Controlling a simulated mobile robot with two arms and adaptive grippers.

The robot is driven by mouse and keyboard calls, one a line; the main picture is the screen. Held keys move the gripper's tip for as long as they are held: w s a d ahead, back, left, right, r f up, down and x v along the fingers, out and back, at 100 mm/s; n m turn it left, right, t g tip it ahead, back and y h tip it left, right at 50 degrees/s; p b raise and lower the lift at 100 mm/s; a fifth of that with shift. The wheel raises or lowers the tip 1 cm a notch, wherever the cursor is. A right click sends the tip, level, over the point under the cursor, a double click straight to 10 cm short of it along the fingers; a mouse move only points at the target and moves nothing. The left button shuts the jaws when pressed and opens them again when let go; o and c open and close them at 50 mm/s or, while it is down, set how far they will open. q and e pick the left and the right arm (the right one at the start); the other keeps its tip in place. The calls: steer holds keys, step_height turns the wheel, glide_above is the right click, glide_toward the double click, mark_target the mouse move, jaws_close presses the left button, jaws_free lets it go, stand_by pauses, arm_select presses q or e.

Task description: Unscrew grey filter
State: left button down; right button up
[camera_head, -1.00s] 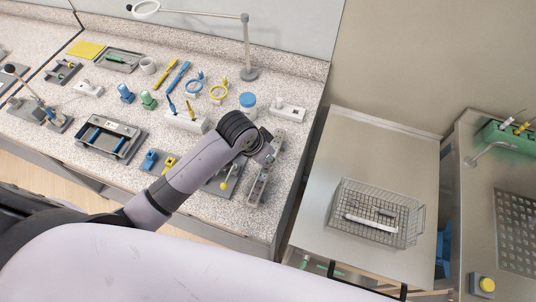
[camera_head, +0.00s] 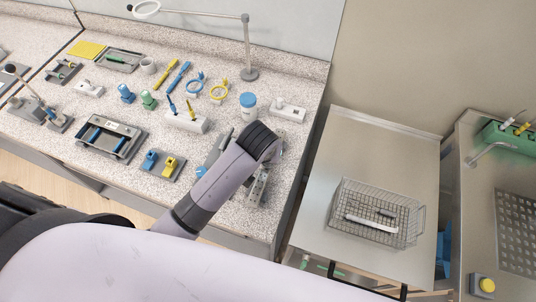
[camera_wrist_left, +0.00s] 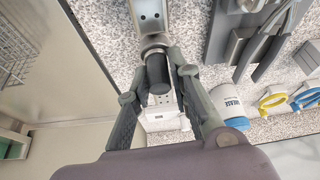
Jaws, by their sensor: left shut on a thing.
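A dark grey cylinder, which looks like the grey filter (camera_wrist_left: 157,74), sits at the end of a metal block (camera_wrist_left: 150,18) with two holes in the left wrist view. My left gripper (camera_wrist_left: 157,58) has one finger on each side of the cylinder and is shut on it. The cylinder still appears to be against the block; whether the thread is engaged cannot be seen. In the head view my left wrist covers the fingers and the cylinder, with part of the metal block (camera_head: 257,188) showing below it. My right gripper is not in view.
A blue-lidded grease jar (camera_head: 248,103) and a white box (camera_head: 288,110) stand close behind my left wrist. A holder with blue and yellow parts (camera_head: 164,165) lies to its left. A steel table with a wire basket (camera_head: 418,222) is to the right.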

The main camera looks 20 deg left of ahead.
arm_select(q)
steer(key=n+y, duration=0.1)
steer(key=n, duration=0.2)
steer(key=shift+g, duration=0.3)
steer(key=shift+n, duration=0.4)
steer(key=shift+s+f+n+y, duration=0.1)
steer(key=shift+n+y, duration=0.3)
steer(key=shift+n, duration=0.1)
steer(key=shift+n+g+y, duration=0.3)
steer(key=shift+n, duration=0.7)
steer(key=shift+a, duration=0.1)
